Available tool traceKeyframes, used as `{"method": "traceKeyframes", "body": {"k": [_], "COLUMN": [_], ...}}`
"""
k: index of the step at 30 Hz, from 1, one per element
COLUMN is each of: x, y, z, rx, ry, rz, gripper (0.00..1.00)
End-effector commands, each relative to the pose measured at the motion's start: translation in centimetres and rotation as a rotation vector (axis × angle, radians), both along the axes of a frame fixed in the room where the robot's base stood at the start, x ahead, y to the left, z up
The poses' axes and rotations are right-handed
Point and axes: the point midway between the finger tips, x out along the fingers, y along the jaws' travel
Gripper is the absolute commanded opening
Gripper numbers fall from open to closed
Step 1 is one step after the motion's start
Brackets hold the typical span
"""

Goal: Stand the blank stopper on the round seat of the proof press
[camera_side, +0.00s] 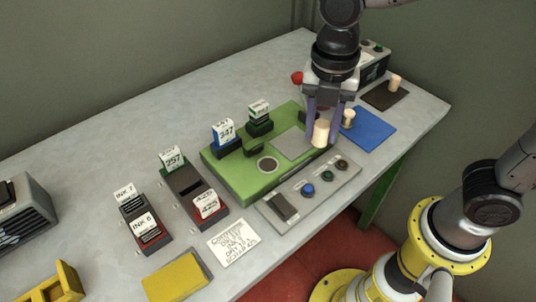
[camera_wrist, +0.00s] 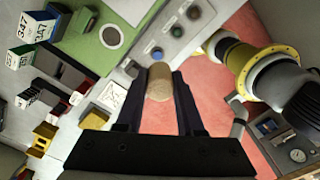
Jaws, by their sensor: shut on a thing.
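My gripper (camera_side: 324,124) is shut on a pale cork stopper (camera_side: 321,134), held upright above the right part of the green press. In the wrist view the stopper (camera_wrist: 159,83) sits between the two dark fingers of my gripper (camera_wrist: 161,88). Its face looks plain, though it is small in the picture. The green proof press (camera_side: 226,184) has a round dark seat with a light rim (camera_side: 268,165), which is empty. The round seat also shows in the wrist view (camera_wrist: 111,37), up and left of the held stopper.
A grey control panel (camera_side: 300,207) with coloured buttons runs along the press's front. Numbered blocks (camera_side: 223,133) stand on its back edge. Ink holders (camera_side: 140,215) stand left.

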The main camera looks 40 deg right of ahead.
Motion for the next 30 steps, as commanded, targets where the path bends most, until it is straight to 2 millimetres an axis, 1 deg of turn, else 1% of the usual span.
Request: {"method": "traceKeyframes", "body": {"k": [1, 6, 13, 16, 20, 23, 27, 30], "x": [1.1, 4.5, 7.4, 8.2, 8.7, 9.3, 9.2, 9.3], "y": [0.5, 2.3, 3.7, 4.1, 4.4, 4.7, 4.6, 4.7], "z": [-0.7, -2.3, -6.0, -6.9, -7.5, -8.5, -10.5, -11.3], "rx": [-0.002, -0.001, -0.002, -0.001, 0.001, -0.001, -0.001, 0.0], "ry": [0.005, 0.002, 0.002, 0.002, -0.001, 0.002, 0.002, 0.0], "rz": [-0.001, -0.002, -0.002, -0.002, -0.002, -0.002, -0.002, -0.002], "gripper": [0.0, 0.0, 0.0, 0.0, 0.0, 0.0, 0.0, 0.0]}}
